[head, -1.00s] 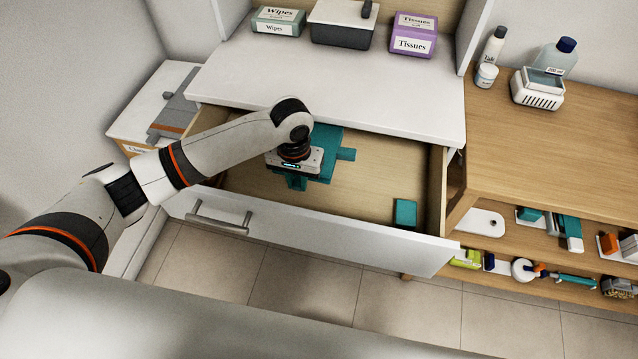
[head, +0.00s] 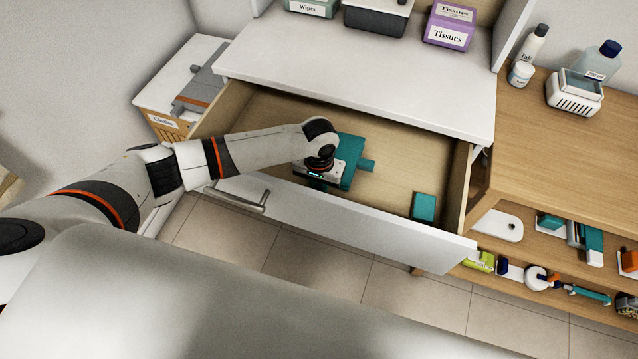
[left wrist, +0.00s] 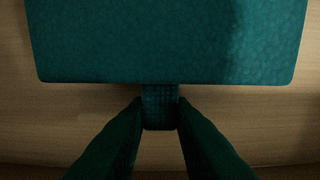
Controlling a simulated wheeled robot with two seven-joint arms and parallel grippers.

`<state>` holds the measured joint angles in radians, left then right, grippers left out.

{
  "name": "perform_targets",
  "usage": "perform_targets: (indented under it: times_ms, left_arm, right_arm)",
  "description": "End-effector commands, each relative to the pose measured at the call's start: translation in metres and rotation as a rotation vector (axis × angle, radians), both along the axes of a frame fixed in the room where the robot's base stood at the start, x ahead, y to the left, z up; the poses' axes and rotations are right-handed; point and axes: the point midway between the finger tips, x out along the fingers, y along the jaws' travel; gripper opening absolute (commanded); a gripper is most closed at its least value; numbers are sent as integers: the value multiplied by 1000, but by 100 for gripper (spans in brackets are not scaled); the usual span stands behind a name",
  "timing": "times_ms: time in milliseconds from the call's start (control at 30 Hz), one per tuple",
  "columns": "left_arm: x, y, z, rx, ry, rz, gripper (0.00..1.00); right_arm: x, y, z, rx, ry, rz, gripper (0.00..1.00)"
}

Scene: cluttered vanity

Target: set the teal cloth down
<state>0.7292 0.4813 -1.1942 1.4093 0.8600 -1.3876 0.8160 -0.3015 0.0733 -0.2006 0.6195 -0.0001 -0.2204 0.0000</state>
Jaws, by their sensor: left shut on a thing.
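The teal cloth (head: 350,150) is in the open drawer, a flat teal slab shape with a tab jutting out on its right. My left gripper (head: 318,182) is over its near side, inside the drawer. In the left wrist view my left gripper (left wrist: 160,115) is shut on a small tab at the cloth's near edge, and the cloth's broad face (left wrist: 165,40) fills the top. The wood drawer floor shows around it. I cannot tell whether the cloth touches the floor. My right gripper is not in view.
The drawer (head: 400,180) has bare floor to the right of the cloth, with a small teal block (head: 424,207) near its right end. The white drawer front (head: 360,228) and the white top (head: 370,75) bound it. A wooden shelf unit (head: 560,150) stands at right.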

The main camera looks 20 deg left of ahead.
Motion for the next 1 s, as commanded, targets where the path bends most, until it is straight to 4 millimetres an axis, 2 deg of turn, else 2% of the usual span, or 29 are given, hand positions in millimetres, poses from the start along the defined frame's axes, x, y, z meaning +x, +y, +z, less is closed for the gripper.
perform_targets:
  times_ms: [133,167,300,567,667,767,1000]
  left_arm:
    - [0,0,-2,0,0,0,0]
    - [0,0,-3,0,1,0,23]
    - [0,0,-2,0,0,0,43]
    - [0,0,-1,0,0,1,43]
    - [0,0,4,-1,-1,1,43]
    - [0,0,18,-2,-2,0,43]
    - [1,0,70,-2,-4,0,43]
  right_arm:
    - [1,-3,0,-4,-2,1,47]
    - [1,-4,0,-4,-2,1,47]
    - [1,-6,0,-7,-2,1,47]
    - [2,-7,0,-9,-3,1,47]
    - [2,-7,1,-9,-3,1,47]
    - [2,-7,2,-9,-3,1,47]
    - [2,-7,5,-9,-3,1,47]
